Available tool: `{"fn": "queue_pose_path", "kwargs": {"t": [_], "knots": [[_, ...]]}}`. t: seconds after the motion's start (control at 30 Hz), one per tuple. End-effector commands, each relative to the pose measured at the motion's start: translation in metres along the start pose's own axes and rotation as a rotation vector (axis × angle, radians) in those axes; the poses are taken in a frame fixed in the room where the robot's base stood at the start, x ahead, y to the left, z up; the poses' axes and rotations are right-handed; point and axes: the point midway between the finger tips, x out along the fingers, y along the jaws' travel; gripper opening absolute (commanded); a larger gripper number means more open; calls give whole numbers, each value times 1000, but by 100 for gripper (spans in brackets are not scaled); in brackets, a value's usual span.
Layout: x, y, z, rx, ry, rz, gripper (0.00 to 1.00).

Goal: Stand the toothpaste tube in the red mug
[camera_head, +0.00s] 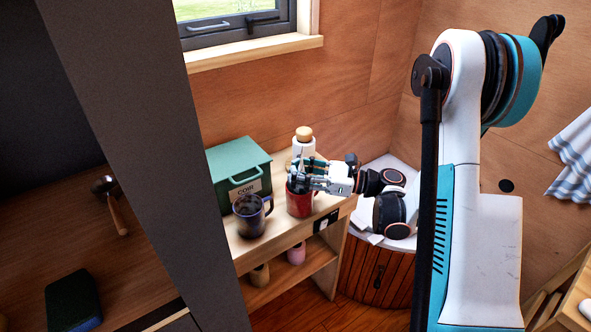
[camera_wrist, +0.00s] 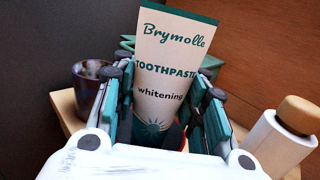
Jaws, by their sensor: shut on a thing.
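The red mug (camera_head: 299,204) stands on the wooden shelf top, near its right end. My gripper (camera_head: 299,178) is at the mug's mouth, with its fingers over the rim in the head view. In the wrist view the toothpaste tube (camera_wrist: 168,70), white with green lettering and a green end, is between the fingers of my gripper (camera_wrist: 165,105), which is shut on it. Its green end points away from the wrist. The tube's lower part is hidden by the gripper. I cannot tell whether any of the tube is inside the mug.
A dark purple mug (camera_head: 251,215) stands left of the red mug. A green box (camera_head: 238,168) is behind them. A white bottle with a wooden cap (camera_head: 304,141) stands just behind my gripper; it also shows at right in the wrist view (camera_wrist: 280,142). The shelf's front edge is close.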

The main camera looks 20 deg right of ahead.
Motion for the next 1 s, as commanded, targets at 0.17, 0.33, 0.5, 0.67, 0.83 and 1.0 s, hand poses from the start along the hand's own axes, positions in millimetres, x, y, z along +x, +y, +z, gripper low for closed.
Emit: {"fn": "queue_pose_path", "kwargs": {"t": [0.17, 0.33, 0.5, 0.67, 0.83, 1.0], "knots": [[0, 0, 0, 0, 0, 0, 33], [0, 0, 0, 0, 0, 0, 63], [0, 0, 0, 0, 0, 0, 63], [-1, 0, 0, 0, 0, 0, 63], [-18, -1, 0, 0, 0, -4, 63], [-52, -2, 0, 0, 0, -6, 63]]}}
